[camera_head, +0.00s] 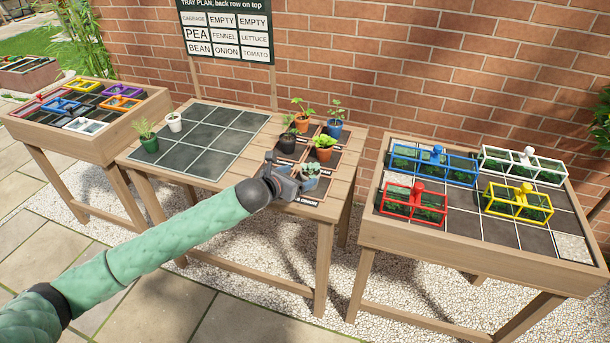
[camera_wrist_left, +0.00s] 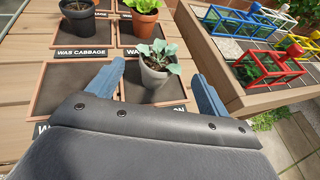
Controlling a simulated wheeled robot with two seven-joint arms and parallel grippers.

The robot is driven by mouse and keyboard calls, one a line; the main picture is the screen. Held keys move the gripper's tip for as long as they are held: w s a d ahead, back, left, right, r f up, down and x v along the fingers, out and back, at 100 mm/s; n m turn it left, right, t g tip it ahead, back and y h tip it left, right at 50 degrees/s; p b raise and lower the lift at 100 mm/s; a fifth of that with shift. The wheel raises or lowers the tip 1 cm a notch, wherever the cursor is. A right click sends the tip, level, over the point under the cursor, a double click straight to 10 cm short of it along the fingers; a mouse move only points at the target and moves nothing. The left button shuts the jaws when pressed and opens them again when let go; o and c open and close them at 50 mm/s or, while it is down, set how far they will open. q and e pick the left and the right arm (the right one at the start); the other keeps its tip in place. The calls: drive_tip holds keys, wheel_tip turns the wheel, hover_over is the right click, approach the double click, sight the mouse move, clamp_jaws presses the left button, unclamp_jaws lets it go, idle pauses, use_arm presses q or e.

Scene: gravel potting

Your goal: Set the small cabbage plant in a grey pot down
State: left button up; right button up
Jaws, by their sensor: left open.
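The small cabbage plant in a grey pot (camera_head: 311,183) stands upright at the front right of the middle table, in a framed dark square. In the left wrist view, the grey pot (camera_wrist_left: 154,78) has grey-green leaves above it, and the label in front of its square is mostly hidden. My left gripper (camera_head: 289,185) is open, with its blue-grey fingers on either side of the pot (camera_wrist_left: 160,80) and gaps showing to both. My right gripper is not in view.
Beside it stand a black pot (camera_head: 287,144) and an orange pot with lettuce (camera_head: 323,154); a blue pot (camera_head: 335,131) is further back. An empty framed square (camera_wrist_left: 62,92) lies left of the grey pot. The slate grid tray (camera_head: 215,150) is mostly bare.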

use_arm(q)
drive_tip(key=shift+v, duration=1.5)
drive_tip(key=s+d+f+n+g+y, duration=0.1)
drive_tip(key=s+d+f+n, duration=0.1)
drive_tip(key=s+f+n, duration=0.6)
drive_tip(key=s+d+f+n+g+y, duration=0.1)
drive_tip(key=s+f+n+y, duration=0.15)
drive_tip(key=s+n, duration=0.8)
drive_tip(key=s+a+f+n+g, duration=0.2)
drive_tip(key=s+a+f+n, duration=0.1)
drive_tip(key=s+n, duration=0.4)
drive_tip(key=s+a+f+n+g+y, duration=0.1)
drive_tip(key=s+a+f+n, duration=0.3)
drive_tip(key=s+n, duration=0.4)
drive_tip(key=s+a+f+n+g+y, duration=0.1)
drive_tip(key=s+a+f+n+g, duration=0.2)
drive_tip(key=s+n, duration=0.4)
drive_tip(key=s+a+g, duration=0.1)
drive_tip(key=s, duration=0.3)
drive_tip(key=shift+s+f, duration=0.15)
drive_tip(key=shift+s, duration=0.15)
drive_tip(key=shift+a+y, duration=0.1)
drive_tip(key=shift+y, duration=0.15)
drive_tip(key=shift+a, duration=0.1)
